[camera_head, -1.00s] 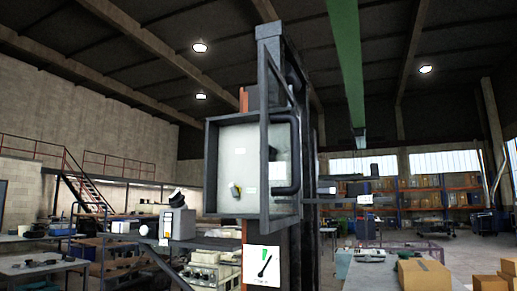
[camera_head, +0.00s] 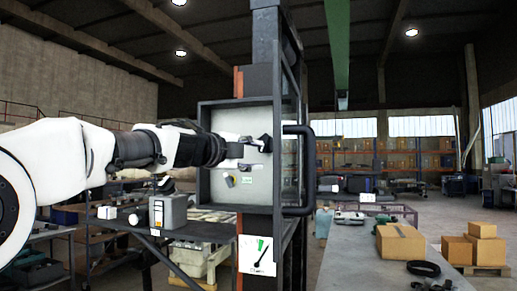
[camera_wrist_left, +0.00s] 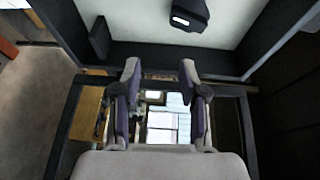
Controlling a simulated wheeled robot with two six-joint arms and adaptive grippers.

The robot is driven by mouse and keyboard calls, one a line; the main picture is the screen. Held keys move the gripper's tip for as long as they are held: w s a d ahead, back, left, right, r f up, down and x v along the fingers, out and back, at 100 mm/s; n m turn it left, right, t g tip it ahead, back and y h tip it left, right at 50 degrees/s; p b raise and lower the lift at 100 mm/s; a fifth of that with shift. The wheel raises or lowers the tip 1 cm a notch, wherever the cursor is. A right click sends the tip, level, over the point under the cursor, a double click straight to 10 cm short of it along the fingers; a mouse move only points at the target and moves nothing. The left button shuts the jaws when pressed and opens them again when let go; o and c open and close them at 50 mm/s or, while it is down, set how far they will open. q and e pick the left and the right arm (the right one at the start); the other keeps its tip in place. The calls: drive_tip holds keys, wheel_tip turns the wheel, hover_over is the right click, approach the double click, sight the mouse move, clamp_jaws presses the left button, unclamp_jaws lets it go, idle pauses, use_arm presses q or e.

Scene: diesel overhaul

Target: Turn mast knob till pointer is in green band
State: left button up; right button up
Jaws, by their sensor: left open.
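A tall dark mast (camera_head: 265,90) carries an open-fronted box (camera_head: 200,185) with a pale back panel. Below the box hangs a white dial card (camera_head: 257,256) with a green band and a black pointer. The pointer leans up and right; its tip looks just right of the green band, but it is small. My left gripper (camera_head: 262,146) is in front of the panel, above and right of the knob. In the left wrist view it (camera_wrist_left: 160,75) is open and empty, with a dark fitting (camera_wrist_left: 190,14) on a pale surface ahead.
A black bar handle (camera_head: 303,170) sticks out right of the box. A grey unit (camera_head: 168,212) stands on a bench left of the mast. A grey table (camera_head: 375,262) with cardboard boxes (camera_head: 400,242) is at the right. Open floor lies behind it.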

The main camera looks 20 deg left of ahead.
use_arm(q)
drive_tip(key=w+n+t+y+b, duration=0.1)
drive_tip(key=n+t+b, duration=0.1)
drive_tip(key=n, duration=0.3)
drive_tip(key=w+r+n+t+y+b, duration=0.1)
drive_tip(key=n+b, duration=0.2)
drive_tip(key=n, duration=0.3)
drive_tip(key=w+r+n+t+y+b, duration=0.1)
drive_tip(key=n+t+b, duration=0.1)
drive_tip(key=n, duration=0.3)
drive_tip(key=shift+w+d+r+t+b, duration=0.2)
drive_tip(key=shift+t+b, duration=0.1)
drive_tip(key=shift+b, duration=0.45)
drive_tip(key=shift+w+r+n+p, duration=0.3)
drive_tip(key=shift+r+n+p, duration=0.15)
drive_tip(key=shift+p, duration=0.35)
drive_tip(key=shift+a+f, duration=0.1)
drive_tip(key=shift+a, duration=0.15)
drive_tip(key=shift+w+d, duration=0.15)
drive_tip(key=shift+d, duration=0.15)
